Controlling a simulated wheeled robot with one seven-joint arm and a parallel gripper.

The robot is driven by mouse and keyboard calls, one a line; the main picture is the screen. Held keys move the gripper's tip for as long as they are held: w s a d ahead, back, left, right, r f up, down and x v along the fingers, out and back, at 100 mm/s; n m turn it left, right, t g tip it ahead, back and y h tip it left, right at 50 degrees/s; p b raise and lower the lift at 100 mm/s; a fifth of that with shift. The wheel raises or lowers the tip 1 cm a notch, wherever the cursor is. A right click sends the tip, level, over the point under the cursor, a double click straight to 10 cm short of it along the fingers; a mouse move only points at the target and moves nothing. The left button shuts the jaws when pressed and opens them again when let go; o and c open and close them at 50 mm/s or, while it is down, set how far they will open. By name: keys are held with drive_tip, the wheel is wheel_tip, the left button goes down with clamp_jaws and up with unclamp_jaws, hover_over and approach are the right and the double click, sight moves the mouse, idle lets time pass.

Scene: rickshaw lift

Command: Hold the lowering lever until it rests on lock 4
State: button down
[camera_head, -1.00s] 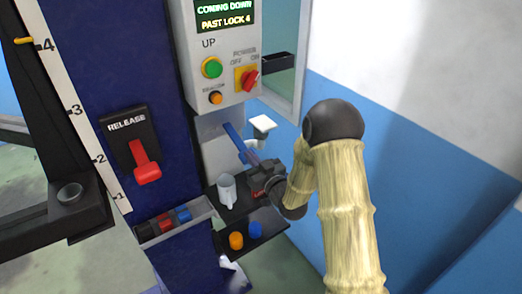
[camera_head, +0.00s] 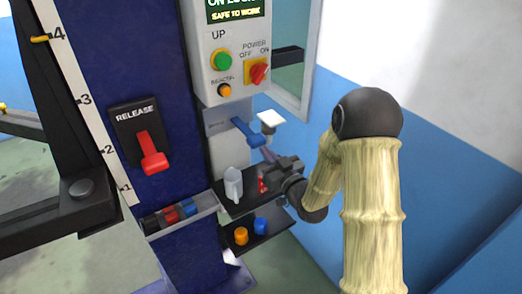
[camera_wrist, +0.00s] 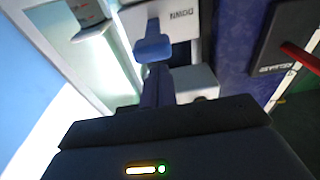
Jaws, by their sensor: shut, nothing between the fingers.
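The blue lowering lever (camera_head: 247,132) sticks out of the grey panel under the control box. In the wrist view the lever (camera_wrist: 153,47) shows its blue end below the word DOWN. My gripper (camera_head: 267,154) is shut and empty just below the lever's end. I cannot tell whether the fingertips touch it. A yellow pointer (camera_head: 40,38) sits beside the 4 on the white scale (camera_head: 88,115).
The red release handle (camera_head: 152,153) is on the blue column at left. A shelf (camera_head: 240,205) below the lever holds a pale jug (camera_head: 233,184) and a red item. A lower tray (camera_head: 262,238) holds orange and blue caps. The blue-white wall is at right.

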drive_tip(key=b+v, duration=0.1)
drive_tip(key=v, duration=0.5)
drive_tip(key=shift+s+d+b, duration=0.15)
drive_tip(key=shift+s+b, duration=0.05)
drive_tip(key=shift+b, duration=0.1)
drive_tip(key=shift+w, duration=0.1)
idle(0.3)
drive_tip(key=s+d+f+m+g+h+p, duration=0.2)
drive_tip(key=s+d+m+g+h+p, duration=0.15)
drive_tip(key=d+g+h, duration=0.45)
drive_tip(key=s+d+r+m+g+h+p, duration=0.1)
drive_tip(key=s+g, duration=0.1)
drive_tip(key=s, duration=0.5)
drive_tip(key=s+d+r+m+g+h+p, duration=0.1)
drive_tip(key=s+m+g, duration=0.1)
drive_tip(key=s, duration=0.5)
drive_tip(key=shift+s+d+g+h+p, duration=0.2)
drive_tip(key=shift+s+g+h+p, duration=0.1)
drive_tip(key=shift+g, duration=0.5)
idle(0.4)
